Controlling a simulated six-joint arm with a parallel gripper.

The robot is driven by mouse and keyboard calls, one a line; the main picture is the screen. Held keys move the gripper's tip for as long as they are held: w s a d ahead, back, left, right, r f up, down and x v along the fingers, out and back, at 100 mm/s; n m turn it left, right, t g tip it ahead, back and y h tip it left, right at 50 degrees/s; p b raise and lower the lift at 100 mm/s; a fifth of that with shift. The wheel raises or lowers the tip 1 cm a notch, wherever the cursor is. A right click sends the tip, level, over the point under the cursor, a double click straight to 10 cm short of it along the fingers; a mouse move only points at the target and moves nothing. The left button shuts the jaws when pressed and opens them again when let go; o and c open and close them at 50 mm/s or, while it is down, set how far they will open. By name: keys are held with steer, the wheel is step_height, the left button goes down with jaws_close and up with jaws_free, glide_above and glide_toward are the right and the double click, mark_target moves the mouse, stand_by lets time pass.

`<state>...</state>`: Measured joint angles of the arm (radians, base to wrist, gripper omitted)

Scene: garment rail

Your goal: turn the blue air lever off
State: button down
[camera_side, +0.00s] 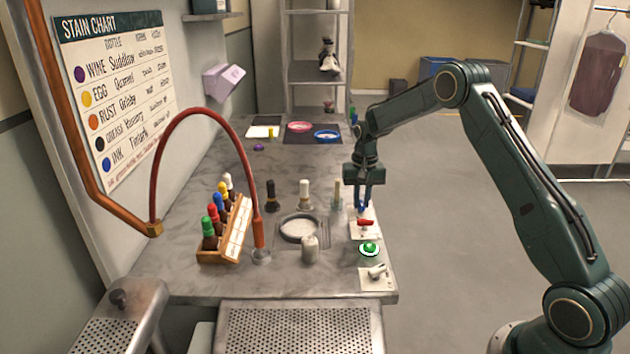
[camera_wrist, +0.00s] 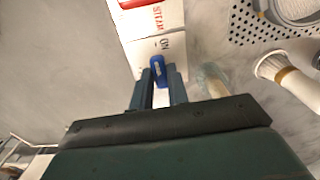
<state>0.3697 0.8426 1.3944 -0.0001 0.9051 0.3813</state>
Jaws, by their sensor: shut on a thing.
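The blue air lever (camera_wrist: 157,67) shows in the wrist view as a short rounded blue handle on a white plate (camera_wrist: 143,49). The word ON is printed beside it, at the plate's right edge. My gripper (camera_wrist: 160,78) has its two fingers closed on either side of the lever's handle. In the side view my gripper (camera_side: 364,206) points down at the right edge of the worktop, behind the red lever. There the fingers and arm largely hide the blue lever. Its exact angle is hard to tell.
The red steam lever (camera_side: 366,222) is close in front, then a green button (camera_side: 369,248) and a pale lever (camera_side: 377,270). Brushes (camera_side: 304,193) stand to the left, near a round basin (camera_side: 300,229) and a bottle rack (camera_side: 232,230). Open floor lies right of the worktop.

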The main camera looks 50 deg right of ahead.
steer(key=n, duration=0.4)
steer(key=shift+n, duration=0.3)
steer(key=n, duration=0.4)
steer(key=shift+r+n, duration=0.1)
steer(key=shift+n, duration=0.2)
steer(key=n, duration=0.4)
steer(key=shift+n, duration=2.2)
steer(key=c, duration=1.4)
jaws_free()
steer(key=shift+o, duration=0.2)
